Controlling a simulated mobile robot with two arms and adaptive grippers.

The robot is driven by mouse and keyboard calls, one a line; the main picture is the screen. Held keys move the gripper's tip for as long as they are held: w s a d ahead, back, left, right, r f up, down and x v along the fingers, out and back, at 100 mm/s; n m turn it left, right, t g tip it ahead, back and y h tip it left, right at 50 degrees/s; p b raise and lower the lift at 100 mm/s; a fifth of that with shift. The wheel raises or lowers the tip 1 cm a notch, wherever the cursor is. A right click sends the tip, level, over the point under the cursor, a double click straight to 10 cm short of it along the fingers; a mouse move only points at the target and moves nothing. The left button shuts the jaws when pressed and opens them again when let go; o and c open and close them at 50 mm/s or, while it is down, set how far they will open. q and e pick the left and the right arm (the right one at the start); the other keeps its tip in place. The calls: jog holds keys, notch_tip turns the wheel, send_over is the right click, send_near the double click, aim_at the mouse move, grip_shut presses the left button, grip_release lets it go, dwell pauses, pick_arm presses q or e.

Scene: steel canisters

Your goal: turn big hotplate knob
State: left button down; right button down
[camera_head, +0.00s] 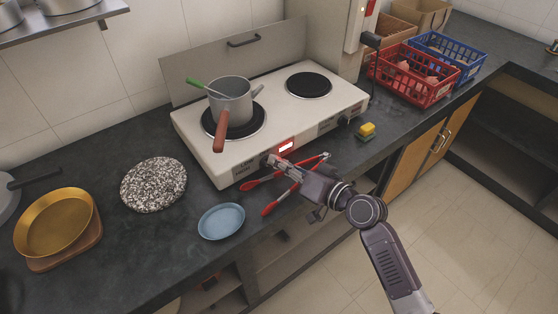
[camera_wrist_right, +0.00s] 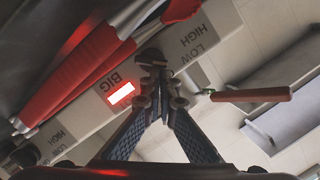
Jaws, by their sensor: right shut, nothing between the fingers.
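The white hotplate (camera_head: 195,140) stands on the counter, with two black burners and a front panel. My right gripper (camera_head: 271,161) is shut and empty at the panel's left part, just below the lit display (camera_head: 286,146). In the right wrist view the gripper (camera_wrist_right: 160,80) has its fingertips together beside the lit display (camera_wrist_right: 121,93) and the word BIG. A dark round knob (camera_wrist_right: 150,56) shows just past the fingertips, between BIG and the LOW and HIGH labels. I cannot tell whether they touch. In the head view the gripper hides this knob. My left gripper is not in view.
Red-handled tongs (camera_head: 264,181) lie on the counter close to my right gripper. A saucepan (camera_head: 232,98) with a green-handled utensil stands on the left burner, its brown handle jutting forward. A blue plate (camera_head: 221,221) and a yellow sponge (camera_head: 366,129) lie near the front edge.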

jog(key=n, duration=0.1)
jog(key=n+p, duration=0.1)
jog(key=n+h+p, duration=0.1)
jog(key=shift+s+a+r, duration=0.25)
jog(key=shift+s+a, duration=0.05)
jog(key=shift+a, duration=0.1)
jog(key=shift+s+a+f+n+t+h+p, duration=0.15)
jog(key=shift+n+t+h+p, duration=0.1)
jog(key=shift+n+p, duration=0.3)
jog(key=shift+s+a+f+n+t+h+p, duration=0.15)
jog(key=shift+n+t+h+p, duration=0.1)
jog(key=shift+n+p, duration=0.3)
jog(key=shift+a, duration=0.1)
jog(key=shift+r, duration=0.1)
jog(key=shift+r+p, duration=0.3)
jog(key=shift+p, duration=0.25)
jog(key=s+d+r+p, duration=0.1)
jog(key=s+d+r, duration=0.4)
jog(key=s, duration=0.2)
jog(key=shift+s+d+r, duration=0.25)
jog(key=shift+s+d, duration=0.1)
jog(key=shift+s, duration=0.05)
